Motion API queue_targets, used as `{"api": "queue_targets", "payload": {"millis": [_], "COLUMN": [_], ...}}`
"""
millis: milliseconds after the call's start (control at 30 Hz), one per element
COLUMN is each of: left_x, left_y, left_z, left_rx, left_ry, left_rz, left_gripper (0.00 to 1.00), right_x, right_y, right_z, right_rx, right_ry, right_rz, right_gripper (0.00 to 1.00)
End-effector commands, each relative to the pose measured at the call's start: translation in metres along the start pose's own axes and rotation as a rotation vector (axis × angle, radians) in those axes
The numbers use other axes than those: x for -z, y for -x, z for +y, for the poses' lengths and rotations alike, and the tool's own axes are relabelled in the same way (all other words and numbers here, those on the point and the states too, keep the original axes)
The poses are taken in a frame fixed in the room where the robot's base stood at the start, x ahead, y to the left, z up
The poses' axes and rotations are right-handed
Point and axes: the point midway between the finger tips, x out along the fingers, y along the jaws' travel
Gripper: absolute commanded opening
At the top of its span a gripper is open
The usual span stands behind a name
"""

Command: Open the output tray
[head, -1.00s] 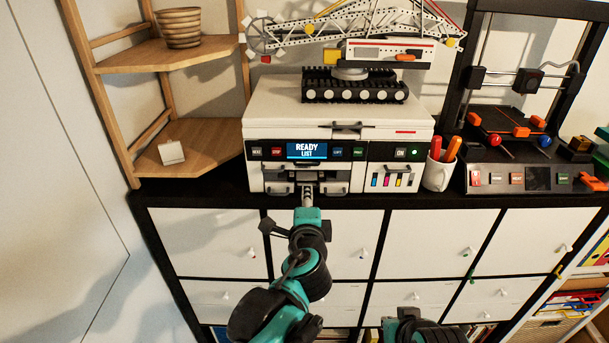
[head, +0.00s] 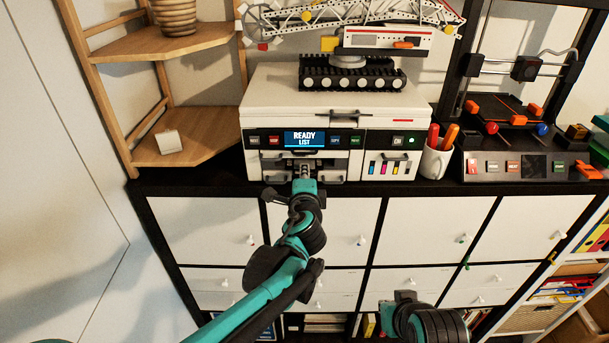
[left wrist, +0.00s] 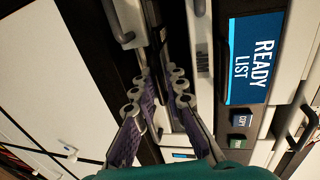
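The white printer (head: 300,115) stands on the black-topped cabinet, and its screen reads READY LIST. Its output tray area (head: 273,177) is a low bay below the panel with grey handles. One grey handle (left wrist: 123,28) shows at upper left in the left wrist view. My left gripper (head: 304,168) is at the middle of this bay, hiding part of it. In the left wrist view its two fingers (left wrist: 160,75) stand apart with a narrow gap, by the printer's lower front. I see nothing clearly gripped; contact at the tips cannot be told.
A pen cup (head: 437,158) stands right of the printer, beside a 3D printer (head: 515,168). A toy crane (head: 352,72) sits on top of the printer. A wooden corner shelf (head: 185,145) is at left. White cabinet doors (head: 320,232) lie below the printer.

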Motion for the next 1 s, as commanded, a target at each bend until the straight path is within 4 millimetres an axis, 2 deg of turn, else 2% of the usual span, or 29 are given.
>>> {"api": "queue_targets", "payload": {"millis": [267,367,600,700,800,1000], "left_x": [0.0,0.0,0.0,0.0,-0.001,-0.002], "left_y": [0.004,0.02,0.08,0.096,0.104,0.106], "left_z": [0.004,0.008,0.022,0.025,0.028,0.029], "left_rx": [-0.005,-0.006,-0.008,-0.009,-0.008,-0.008], "left_ry": [0.005,0.007,0.007,0.008,0.009,0.009], "left_rz": [-0.001,-0.001,0.0,-0.001,-0.003,-0.004], "left_gripper": [0.0,0.0,0.0,0.0,0.0,0.0], "right_x": [0.0,-0.001,0.002,0.003,0.003,0.003], "right_y": [-0.001,-0.001,0.002,0.004,0.004,0.004], "right_z": [0.0,0.0,0.0,0.0,0.0,0.0], "right_rx": [0.0,0.0,0.0,0.0,0.0,0.0], "right_ry": [0.0,0.0,0.0,0.0,0.0,0.0], "right_rz": [0.0,0.0,0.0,0.0,0.0,0.0], "right_gripper": [0.0,0.0,0.0,0.0,0.0,0.0]}}
